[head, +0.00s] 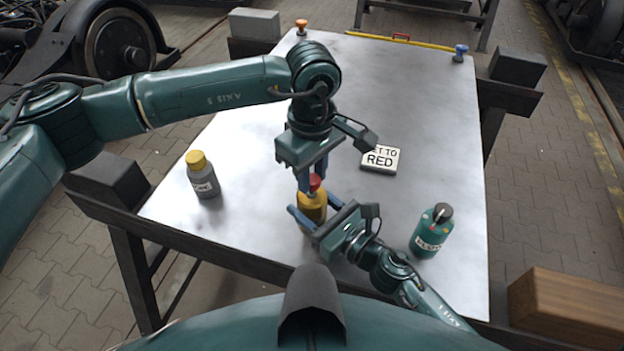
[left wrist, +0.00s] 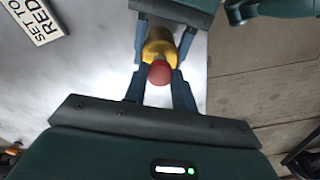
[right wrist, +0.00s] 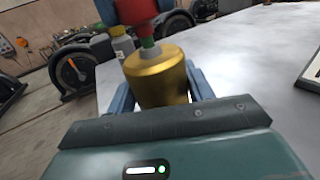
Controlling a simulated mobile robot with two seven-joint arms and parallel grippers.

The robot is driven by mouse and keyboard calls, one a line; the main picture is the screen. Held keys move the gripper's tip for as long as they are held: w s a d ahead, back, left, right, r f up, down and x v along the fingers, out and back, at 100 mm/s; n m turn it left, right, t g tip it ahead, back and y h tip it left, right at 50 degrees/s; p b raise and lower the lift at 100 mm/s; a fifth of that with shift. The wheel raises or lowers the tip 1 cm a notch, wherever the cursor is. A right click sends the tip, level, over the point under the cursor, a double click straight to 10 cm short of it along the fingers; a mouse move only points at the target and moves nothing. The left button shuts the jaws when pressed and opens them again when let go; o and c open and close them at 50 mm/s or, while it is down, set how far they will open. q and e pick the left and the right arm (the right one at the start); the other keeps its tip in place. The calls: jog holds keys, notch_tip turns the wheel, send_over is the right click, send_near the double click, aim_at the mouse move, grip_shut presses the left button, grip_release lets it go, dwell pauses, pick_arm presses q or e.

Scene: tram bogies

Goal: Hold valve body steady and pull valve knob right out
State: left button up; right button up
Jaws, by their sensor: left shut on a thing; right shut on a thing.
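The valve body (head: 313,206) is a gold-yellow cylinder standing upright near the front of the metal table. The red valve knob (head: 315,181) sits above it. My left gripper (head: 312,186) points down from above, shut on the knob; the left wrist view shows the red knob (left wrist: 160,73) between its fingers. My right gripper (head: 314,213) comes from the front and is shut around the body, as the right wrist view shows on the gold cylinder (right wrist: 158,80). The stem's lower end is hidden.
A sign reading "SET TO RED" (head: 381,160) lies right of the valve. A grey bottle with yellow cap (head: 203,177) stands left, a green bottle (head: 432,232) right. A yellow bar (head: 400,40) lies at the table's far edge. The middle of the table (head: 400,100) is clear.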

aim_at(312, 179)
pick_arm(q)
jog(key=shift+r, duration=1.35)
jog(key=o, duration=1)
notch_tip(312, 179, up, 12)
pick_arm(e)
jog(key=o, duration=1.1)
